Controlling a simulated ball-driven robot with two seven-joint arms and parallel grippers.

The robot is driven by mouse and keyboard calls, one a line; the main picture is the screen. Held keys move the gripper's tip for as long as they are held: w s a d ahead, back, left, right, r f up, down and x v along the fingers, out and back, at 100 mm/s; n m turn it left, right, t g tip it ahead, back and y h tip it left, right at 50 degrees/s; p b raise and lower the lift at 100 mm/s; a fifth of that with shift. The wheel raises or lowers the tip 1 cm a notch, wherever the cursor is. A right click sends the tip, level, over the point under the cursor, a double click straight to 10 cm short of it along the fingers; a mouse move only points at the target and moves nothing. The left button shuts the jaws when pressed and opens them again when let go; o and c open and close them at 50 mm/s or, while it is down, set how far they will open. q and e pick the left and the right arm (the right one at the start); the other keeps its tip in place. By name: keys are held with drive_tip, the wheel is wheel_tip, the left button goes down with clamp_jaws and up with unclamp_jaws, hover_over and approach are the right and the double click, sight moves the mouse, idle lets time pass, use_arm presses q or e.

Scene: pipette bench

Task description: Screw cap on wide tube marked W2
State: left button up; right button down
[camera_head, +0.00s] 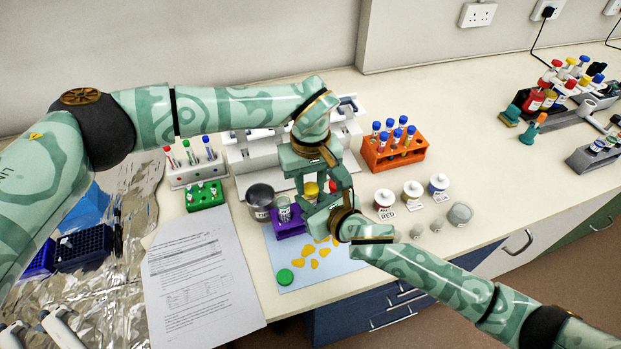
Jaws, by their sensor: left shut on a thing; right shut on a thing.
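A purple rack (291,228) stands at the back edge of a light blue mat (338,262). A clear wide tube (284,209) with a pale label stands in its left part; I cannot read the mark. A yellow cap (311,189) shows between the fingers of my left gripper (322,182), which points down and is shut on it. My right gripper (316,207) comes from the right, just below the left one, shut on what seems a wide tube under the yellow cap; the fingers mostly hide it. A green cap (285,276) lies on the mat's front left.
A dark metal pot (260,202) stands left of the rack. Lidded jars (412,191) stand to the right, with an orange tube rack (394,152) behind. A paper sheet (200,275) lies left of the mat. Yellow pieces (313,264) lie on the mat.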

use_arm(q)
drive_tip(key=shift+f, duration=0.25)
drive_tip(key=m, duration=0.3)
drive_tip(key=o, duration=0.9)
drive_tip(key=shift+r, duration=2.25)
drive_tip(key=shift+c, duration=0.2)
